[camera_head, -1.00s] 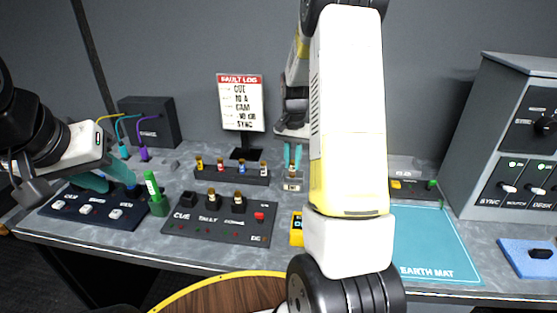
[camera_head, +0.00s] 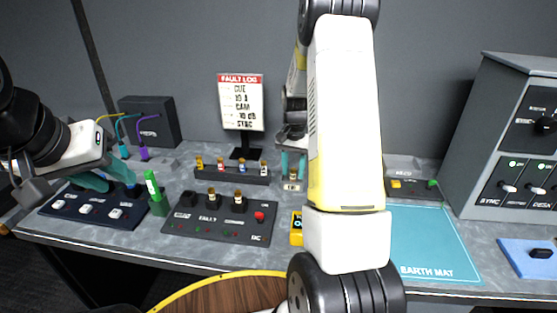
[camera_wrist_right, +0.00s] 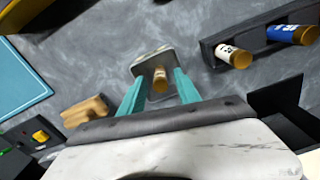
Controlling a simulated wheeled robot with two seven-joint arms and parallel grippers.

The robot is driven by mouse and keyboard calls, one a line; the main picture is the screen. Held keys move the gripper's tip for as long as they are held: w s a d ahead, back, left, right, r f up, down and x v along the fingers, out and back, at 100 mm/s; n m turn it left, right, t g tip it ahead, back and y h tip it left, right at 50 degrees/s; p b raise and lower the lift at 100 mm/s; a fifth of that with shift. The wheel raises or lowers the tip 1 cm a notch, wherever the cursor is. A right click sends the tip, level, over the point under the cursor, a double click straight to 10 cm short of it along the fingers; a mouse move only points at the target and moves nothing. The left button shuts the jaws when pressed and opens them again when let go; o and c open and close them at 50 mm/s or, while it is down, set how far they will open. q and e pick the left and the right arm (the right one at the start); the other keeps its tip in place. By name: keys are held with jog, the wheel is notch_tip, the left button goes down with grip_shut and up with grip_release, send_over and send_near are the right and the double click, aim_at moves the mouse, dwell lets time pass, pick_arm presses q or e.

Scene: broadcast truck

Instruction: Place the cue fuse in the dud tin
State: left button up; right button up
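A small grey block (camera_head: 291,186) with a label stands mid-bench. A gold-capped fuse stands upright in it, seen in the right wrist view (camera_wrist_right: 160,78); I cannot read whether it is the cue fuse. My right gripper (camera_head: 293,166) reaches down over the block. Its teal fingers are open, one on each side of the fuse, with gaps showing in the wrist view (camera_wrist_right: 160,88). A yellow tin (camera_head: 296,229), probably the dud tin, is mostly hidden behind my right arm. The fuse panel (camera_head: 218,225) has an empty-looking left socket (camera_head: 188,199). My left gripper (camera_head: 108,180) is open and empty at the left.
A rack (camera_head: 232,178) with several fuses stands behind the panel. The blue earth mat (camera_head: 430,240) lies clear at the right. A wooden piece (camera_wrist_right: 88,112) lies near the block.

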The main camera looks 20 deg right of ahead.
aim_at(293, 170)
notch_tip(293, 170, up, 12)
jog(key=s+a+r+n+t+y, duration=0.1)
jog(key=s+a+r+n+t, duration=0.25)
jog(key=s+a+r, duration=0.55)
jog(key=s+a+r+n+t, duration=0.1)
jog(key=s+a+n, duration=0.1)
jog(key=s, duration=0.6)
jog(key=s+a+r+n+t+y, duration=0.1)
jog(key=s+a+r+n, duration=0.1)
jog(key=s, duration=0.5)
jog(key=shift+s+a+r+t, duration=0.2)
jog(key=shift+s+a+t, duration=0.1)
jog(key=shift+s+t, duration=0.1)
